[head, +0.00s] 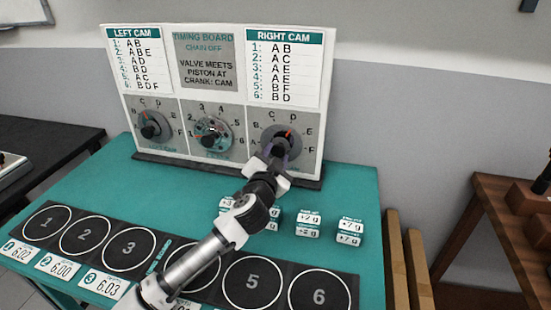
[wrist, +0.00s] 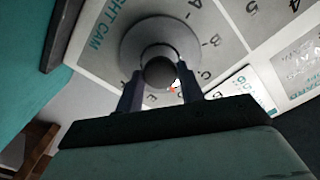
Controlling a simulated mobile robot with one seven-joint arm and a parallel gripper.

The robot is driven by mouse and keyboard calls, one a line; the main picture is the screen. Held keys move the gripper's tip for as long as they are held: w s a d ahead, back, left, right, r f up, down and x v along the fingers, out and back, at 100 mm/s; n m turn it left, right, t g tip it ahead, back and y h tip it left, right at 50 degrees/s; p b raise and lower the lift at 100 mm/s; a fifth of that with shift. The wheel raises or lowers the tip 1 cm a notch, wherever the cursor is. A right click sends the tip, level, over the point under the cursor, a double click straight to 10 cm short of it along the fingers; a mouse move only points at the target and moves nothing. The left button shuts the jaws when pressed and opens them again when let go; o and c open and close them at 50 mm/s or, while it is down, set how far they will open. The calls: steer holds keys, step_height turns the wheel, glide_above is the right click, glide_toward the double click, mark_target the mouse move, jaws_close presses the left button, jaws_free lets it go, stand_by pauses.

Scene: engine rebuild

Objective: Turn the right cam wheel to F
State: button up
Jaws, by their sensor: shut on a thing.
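The right cam wheel (head: 268,139) is a grey disc with a dark centre knob on the right panel of the timing board. It also shows in the wrist view (wrist: 130,45), with its round knob (wrist: 159,72) between my fingers. My gripper (head: 277,152) is shut on this knob from the front, one finger on each side. A red mark (head: 289,132) on the wheel points up and slightly right, near D. F (head: 309,148) is printed at the wheel's right. My gripper hides the lower part of the wheel in the head view.
The left cam wheel (head: 150,126) and the middle crank wheel (head: 213,134) sit to the left on the same board. Small labelled weight blocks (head: 308,225) stand on the teal table behind a mat of numbered circles (head: 252,285). My arm crosses above them.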

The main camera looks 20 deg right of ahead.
steer(key=m+b, duration=0.2)
steer(key=m, duration=0.2)
steer(key=shift+f, duration=0.2)
steer(key=m+b, duration=0.2)
steer(key=m, duration=0.1)
steer(key=shift+m, duration=0.4)
steer(key=m+b, duration=0.1)
steer(key=m, duration=0.2)
steer(key=m+b, duration=0.2)
steer(key=m, duration=0.1)
steer(key=shift+r+m, duration=0.2)
steer(key=shift+m, duration=0.2)
steer(key=o, duration=1)
steer(key=shift+a, duration=0.1)
